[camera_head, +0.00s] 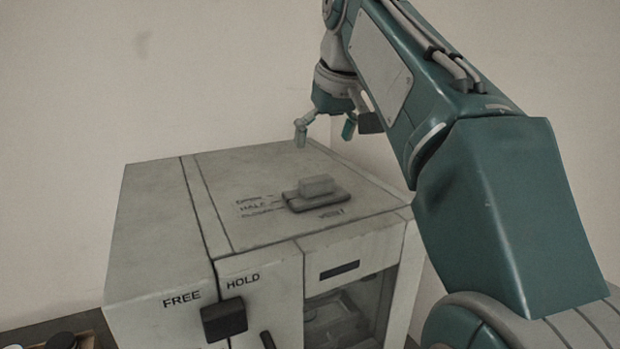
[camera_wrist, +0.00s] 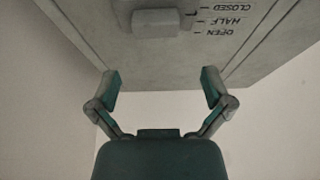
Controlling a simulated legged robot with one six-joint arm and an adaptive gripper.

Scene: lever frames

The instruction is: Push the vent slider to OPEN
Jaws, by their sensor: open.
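The vent slider is a pale grey block (camera_head: 317,185) on a dark base plate (camera_head: 325,203) on top of the grey cabinet. OPEN, HALF and CLOSED are printed to its left, with OPEN towards the back. In the wrist view the slider block (camera_wrist: 155,21) is at the top, beside the upside-down labels. I cannot tell exactly which mark it is at. My gripper (camera_head: 325,137) is open and empty near the cabinet's back edge, behind the slider and apart from it. Its spread fingers (camera_wrist: 160,86) also show in the wrist view, with nothing between them.
The cabinet front has a black handle (camera_head: 224,319) by the words FREE and HOLD, and a glass window (camera_head: 348,315). A dark item (camera_head: 62,341) stands at the lower left. The cabinet top (camera_head: 235,165) is otherwise clear, with pale walls behind.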

